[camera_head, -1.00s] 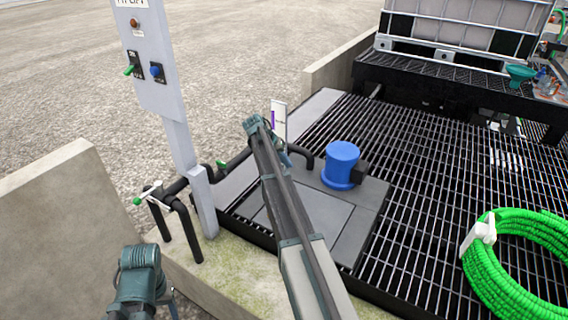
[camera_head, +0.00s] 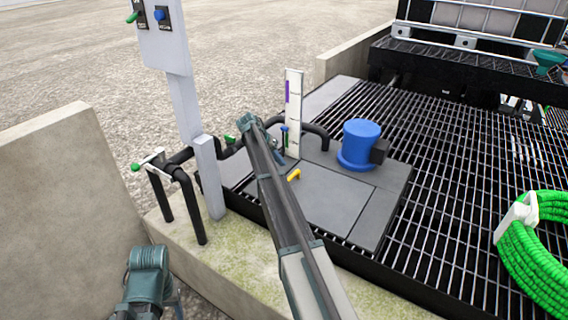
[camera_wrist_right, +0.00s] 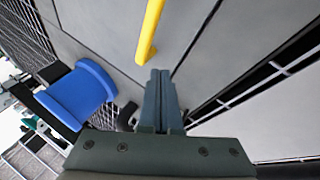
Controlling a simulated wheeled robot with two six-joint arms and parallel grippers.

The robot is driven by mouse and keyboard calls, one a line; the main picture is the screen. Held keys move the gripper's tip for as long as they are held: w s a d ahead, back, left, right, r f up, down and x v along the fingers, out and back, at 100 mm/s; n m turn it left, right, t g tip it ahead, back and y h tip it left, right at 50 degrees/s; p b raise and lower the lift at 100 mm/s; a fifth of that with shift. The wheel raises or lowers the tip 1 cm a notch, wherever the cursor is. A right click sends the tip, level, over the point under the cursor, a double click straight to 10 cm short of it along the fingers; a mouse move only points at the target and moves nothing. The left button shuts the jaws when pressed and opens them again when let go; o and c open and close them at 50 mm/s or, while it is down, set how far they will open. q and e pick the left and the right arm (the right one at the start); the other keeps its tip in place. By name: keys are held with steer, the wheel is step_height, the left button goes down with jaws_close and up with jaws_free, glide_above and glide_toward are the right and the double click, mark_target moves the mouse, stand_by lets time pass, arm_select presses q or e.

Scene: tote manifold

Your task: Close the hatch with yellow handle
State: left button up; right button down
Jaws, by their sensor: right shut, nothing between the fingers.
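The hatch (camera_head: 325,200) is a grey panel that looks flat and level with the plates around it in the head view. Its yellow handle (camera_head: 294,175) stands up near its far left corner, just right of my right arm. The wrist view shows the yellow handle (camera_wrist_right: 150,32) large, just beyond my right gripper. My right gripper (camera_wrist_right: 160,75) is shut and empty, its fingertips close to the handle's lower end; I cannot tell whether they touch. In the head view the right gripper (camera_head: 279,156) is partly hidden by my arm. My left gripper is out of view.
A blue motor-like unit (camera_head: 361,140) stands behind the hatch. A white gauge board (camera_head: 293,110) and black pipes stand beside my arm. A grey control post (camera_head: 207,175) is at the left. Green hose (camera_head: 535,255) lies on the black grating (camera_head: 450,190) at the right.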

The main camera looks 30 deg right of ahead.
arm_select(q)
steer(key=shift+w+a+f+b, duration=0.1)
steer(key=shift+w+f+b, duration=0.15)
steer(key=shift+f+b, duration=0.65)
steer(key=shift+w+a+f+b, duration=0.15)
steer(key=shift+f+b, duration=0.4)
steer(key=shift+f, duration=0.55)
arm_select(e)
steer(key=shift+w+a+f, duration=0.15)
steer(key=shift+w+f, duration=0.1)
steer(key=shift+f, duration=0.75)
steer(key=shift+w+a+f, duration=0.1)
steer(key=shift+w+f, duration=0.1)
steer(key=shift+f, duration=0.8)
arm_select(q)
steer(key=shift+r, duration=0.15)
arm_select(e)
steer(key=shift+r, duration=0.15)
